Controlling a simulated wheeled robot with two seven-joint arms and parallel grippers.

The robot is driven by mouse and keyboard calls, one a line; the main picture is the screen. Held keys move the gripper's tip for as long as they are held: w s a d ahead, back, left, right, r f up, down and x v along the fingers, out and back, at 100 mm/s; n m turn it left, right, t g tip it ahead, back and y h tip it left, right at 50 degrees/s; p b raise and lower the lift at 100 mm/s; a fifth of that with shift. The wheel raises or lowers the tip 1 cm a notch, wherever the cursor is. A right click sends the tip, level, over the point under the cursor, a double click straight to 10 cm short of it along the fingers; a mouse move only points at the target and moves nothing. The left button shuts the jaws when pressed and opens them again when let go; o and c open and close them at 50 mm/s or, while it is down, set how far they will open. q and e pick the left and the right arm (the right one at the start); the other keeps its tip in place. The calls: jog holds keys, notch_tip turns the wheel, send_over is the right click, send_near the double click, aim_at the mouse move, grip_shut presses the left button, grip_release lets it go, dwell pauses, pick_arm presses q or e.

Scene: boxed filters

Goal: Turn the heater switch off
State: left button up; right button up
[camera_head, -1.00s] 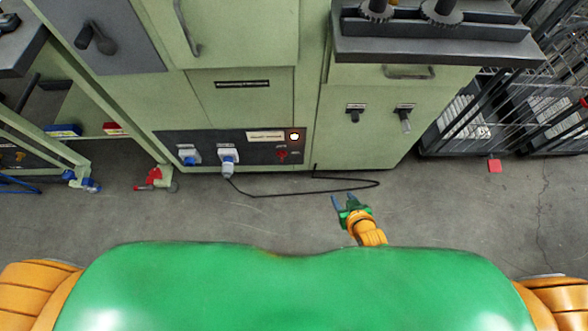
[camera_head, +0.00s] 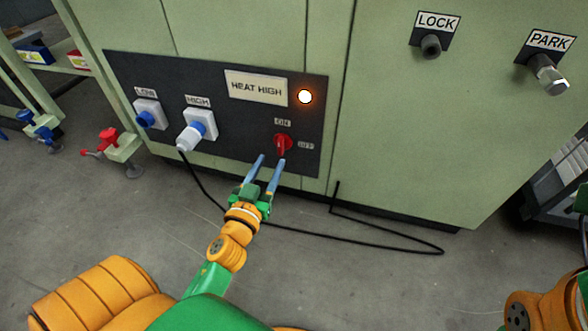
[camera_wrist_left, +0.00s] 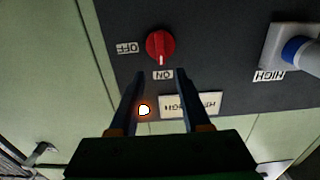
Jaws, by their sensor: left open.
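The heater switch (camera_head: 283,144) is a red rotary knob on a dark panel (camera_head: 225,155), with ON above it and OFF to its right. In the left wrist view the knob (camera_wrist_left: 160,46) shows a white mark pointing at the ON label (camera_wrist_left: 163,75). The indicator light (camera_head: 305,97) glows. My left gripper (camera_head: 272,160) is open and empty, its blue fingertips just below the knob in the head view. In the left wrist view the knob is beyond the fingertips (camera_wrist_left: 158,76), apart from them. My right gripper is out of view.
A plugged white connector (camera_head: 196,131) sits at HIGH and a LOW socket (camera_head: 149,114) is left of it. A black cable (camera_head: 340,239) loops over the floor. LOCK (camera_head: 431,46) and PARK (camera_head: 548,74) knobs stick out at upper right.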

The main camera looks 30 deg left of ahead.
aim_at(279, 144)
pick_arm(q)
jog(key=b+x, duration=0.1)
jog(key=x, duration=0.5)
jog(key=shift+w+a+r, duration=0.1)
jog(key=shift+w+r, duration=0.05)
jog(key=shift+w, duration=0.05)
grip_shut()
